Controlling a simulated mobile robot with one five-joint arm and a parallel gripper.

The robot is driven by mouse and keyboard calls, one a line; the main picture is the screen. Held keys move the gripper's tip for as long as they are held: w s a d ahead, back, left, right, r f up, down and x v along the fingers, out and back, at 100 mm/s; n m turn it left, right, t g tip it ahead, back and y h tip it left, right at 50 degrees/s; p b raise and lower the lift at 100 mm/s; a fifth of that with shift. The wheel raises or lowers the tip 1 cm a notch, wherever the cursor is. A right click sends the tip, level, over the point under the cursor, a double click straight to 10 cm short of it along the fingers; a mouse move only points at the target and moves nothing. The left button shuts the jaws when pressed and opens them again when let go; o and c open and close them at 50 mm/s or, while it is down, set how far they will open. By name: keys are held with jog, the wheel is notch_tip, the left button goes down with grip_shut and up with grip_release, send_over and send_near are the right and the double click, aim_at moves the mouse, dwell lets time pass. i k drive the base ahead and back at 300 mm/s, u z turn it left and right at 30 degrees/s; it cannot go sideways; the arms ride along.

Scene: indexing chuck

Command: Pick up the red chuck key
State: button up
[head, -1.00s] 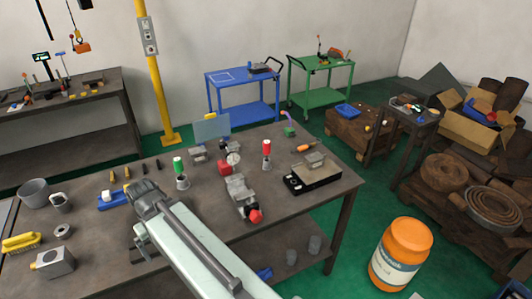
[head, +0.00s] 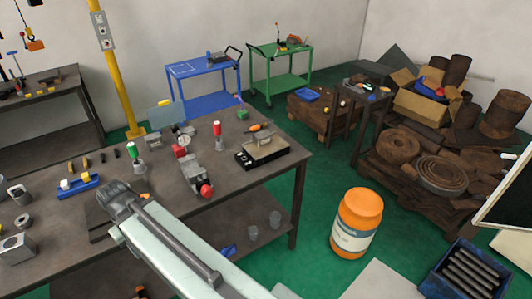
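A grey vise-like device (head: 191,174) with a red knob (head: 207,190) lies nearer the front edge. My gripper (head: 112,192) is over the bench's front left part, apart from the red-topped piece. Its fingers cannot be made out.
A black-based block (head: 262,152) sits at the bench's right end, with an orange-handled tool (head: 261,128) behind it. A blue tray piece (head: 78,185) lies at left. An orange drum (head: 357,221) stands on the green floor to the right. Blue and green carts stand behind.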

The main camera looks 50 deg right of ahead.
aim_at(217, 127)
jog(key=z, duration=2.8)
jog(key=k, duration=0.85)
jog(key=u, duration=0.95)
jog(key=i, duration=1.05)
jog(key=u, duration=0.15)
jog(key=k, duration=0.5)
jog(key=u, duration=0.05)
